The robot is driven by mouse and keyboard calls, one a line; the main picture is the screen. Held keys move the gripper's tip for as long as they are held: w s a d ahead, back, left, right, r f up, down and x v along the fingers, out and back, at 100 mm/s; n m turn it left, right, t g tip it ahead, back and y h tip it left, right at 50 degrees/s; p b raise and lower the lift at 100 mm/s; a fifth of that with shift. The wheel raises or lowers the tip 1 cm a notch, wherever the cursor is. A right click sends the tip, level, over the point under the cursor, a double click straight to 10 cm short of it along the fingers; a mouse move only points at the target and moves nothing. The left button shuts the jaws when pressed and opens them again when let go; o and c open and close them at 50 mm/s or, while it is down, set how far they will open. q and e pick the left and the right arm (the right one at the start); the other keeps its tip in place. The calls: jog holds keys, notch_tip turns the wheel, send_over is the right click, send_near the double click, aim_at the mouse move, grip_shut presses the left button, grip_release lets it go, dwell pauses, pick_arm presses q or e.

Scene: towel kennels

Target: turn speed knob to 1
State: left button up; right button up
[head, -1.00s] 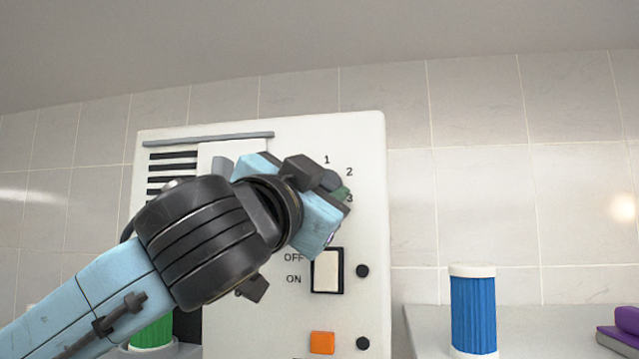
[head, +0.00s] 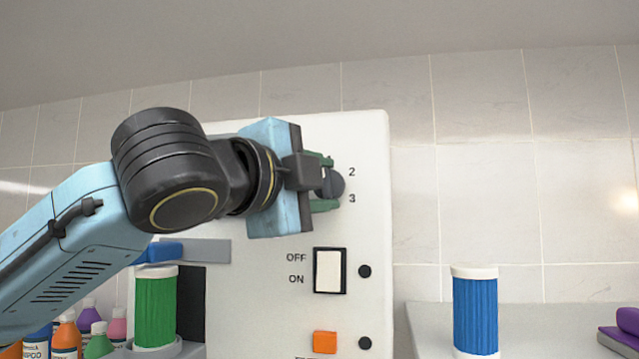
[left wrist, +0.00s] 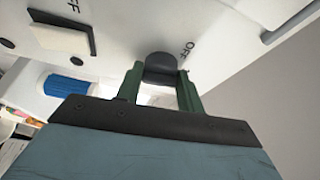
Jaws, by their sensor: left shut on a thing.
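The speed knob (head: 335,186) is a dark grey round knob on the upper right of the white machine panel (head: 260,300). The marks 2 and 3 show to its right; mark 1 is hidden behind my gripper in the head view. My left gripper (head: 323,184) reaches it from the left and is shut on it, one green finger above and one below. In the left wrist view the knob (left wrist: 162,66) sits between both green fingers (left wrist: 160,84), with the word OFF beside it. I cannot tell which mark the knob points to. My right gripper is out of view.
Below the knob are a white OFF/ON rocker switch (head: 328,271) and an orange button (head: 324,342). A green cylinder (head: 155,310) stands at the lower left, with several bottles beside it. A blue cylinder (head: 475,310) stands right of the machine.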

pick_arm(q)
jog(key=shift+m, duration=0.5)
dwell(0.3)
jog(key=o, duration=1)
jog(key=shift+s+a, duration=0.1)
jog(key=b+v, duration=0.1)
jog(key=v, duration=0.3)
jog(key=b+v, duration=0.2)
jog(key=v, duration=0.2)
jog(key=b+v, duration=0.1)
jog(key=v, duration=0.4)
jog(key=shift+s+r, duration=0.1)
jog(key=shift+r, duration=0.3)
